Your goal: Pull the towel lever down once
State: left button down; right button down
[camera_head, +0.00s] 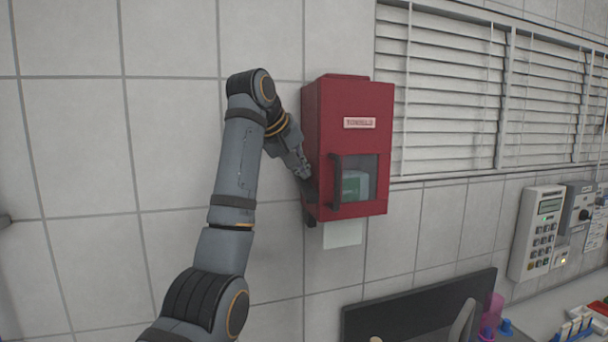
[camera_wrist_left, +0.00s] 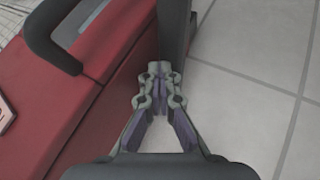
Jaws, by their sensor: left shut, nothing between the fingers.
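The red towel dispenser (camera_head: 345,108) hangs on the tiled wall, with a white towel sheet (camera_head: 343,234) below it. The dark towel lever (camera_head: 310,214) is on the dispenser's left side, partly hidden by my gripper. My left gripper (camera_head: 305,174) is beside that left side, at the lever's upper part. In the left wrist view, my shut fingers (camera_wrist_left: 159,72) have nothing between them, and their tips meet at the near end of the dark lever bar (camera_wrist_left: 174,30). Whether they touch it I cannot tell. The red dispenser body (camera_wrist_left: 55,110) fills the left. My right gripper is not in view.
A black handle (camera_head: 336,182) is on the dispenser's windowed front. Blinds (camera_head: 450,95) are to the right. A wall keypad unit (camera_head: 538,235) and a counter with a dark panel (camera_head: 420,310) lie lower right. The wall left of my arm is clear.

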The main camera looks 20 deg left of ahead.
aim_at(302, 181)
pick_arm(q)
jog(key=shift+f+b, duration=0.4)
jog(key=shift+f, duration=0.2)
jog(key=shift+r, duration=0.15)
dwell(0.4)
jog(key=shift+w+r+p, duration=0.1)
jog(key=shift+r+p, duration=1.85)
